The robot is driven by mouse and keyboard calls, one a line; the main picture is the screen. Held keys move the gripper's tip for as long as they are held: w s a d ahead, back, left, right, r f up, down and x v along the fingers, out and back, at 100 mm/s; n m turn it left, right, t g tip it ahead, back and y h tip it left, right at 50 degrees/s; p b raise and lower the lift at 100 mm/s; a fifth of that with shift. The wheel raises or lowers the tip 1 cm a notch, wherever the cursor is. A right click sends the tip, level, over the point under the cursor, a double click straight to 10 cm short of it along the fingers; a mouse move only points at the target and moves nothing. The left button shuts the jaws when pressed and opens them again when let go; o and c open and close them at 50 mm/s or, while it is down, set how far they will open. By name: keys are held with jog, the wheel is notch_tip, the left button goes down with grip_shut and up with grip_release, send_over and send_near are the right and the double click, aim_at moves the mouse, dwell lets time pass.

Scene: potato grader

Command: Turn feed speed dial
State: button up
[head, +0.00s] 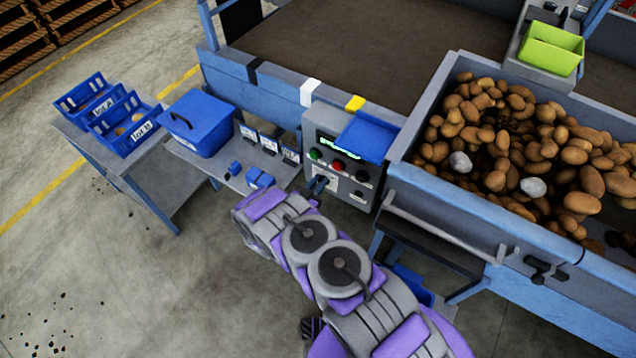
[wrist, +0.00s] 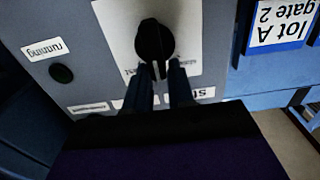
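A grey control panel (head: 345,190) stands on the front of the machine. In the wrist view, which shows the panel upside down, a black dial (wrist: 154,42) sits on a white label plate (wrist: 190,40). The plate's lettering is mostly hidden behind the fingers. My gripper (wrist: 163,68) is in front of the dial, its two dark fingers apart with a narrow gap between them. The dial's lower end shows at the fingertips; I cannot tell whether they touch it. In the head view my gripper (head: 320,184) is at the panel's lower left and hides the dial.
The panel also has a green button (head: 316,154), a red button (head: 338,166) and a lit display. A blue tray (head: 366,138) sits above it. A blue lidded box (head: 200,122) and small tagged holders stand left. A potato-filled bin (head: 440,178) is right.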

grip_shut()
jog(key=shift+a, duration=0.1)
jog(key=n, duration=0.3)
jog(key=a+n, duration=0.1)
jog(key=shift+w+f+n, duration=0.15)
jog(key=shift+w+n, duration=0.15)
jog(key=shift+n, duration=0.1)
jog(key=shift+w+a+f+n+b, duration=0.15)
jog(key=shift+n+b, duration=0.15)
jog(key=shift+n, duration=0.55)
jog(key=shift+w+a+f+n+b, duration=0.1)
jog(key=shift+n+b, duration=0.25)
jog(key=shift+n, duration=0.45)
jog(key=shift+w+a+f+n+b, duration=0.15)
jog(key=shift+n+b, duration=0.15)
jog(key=shift+n, duration=0.55)
jog(key=shift+s+r, duration=0.1)
jog(key=shift+o, duration=2.1)
grip_release()
jog(key=shift+a, duration=0.1)
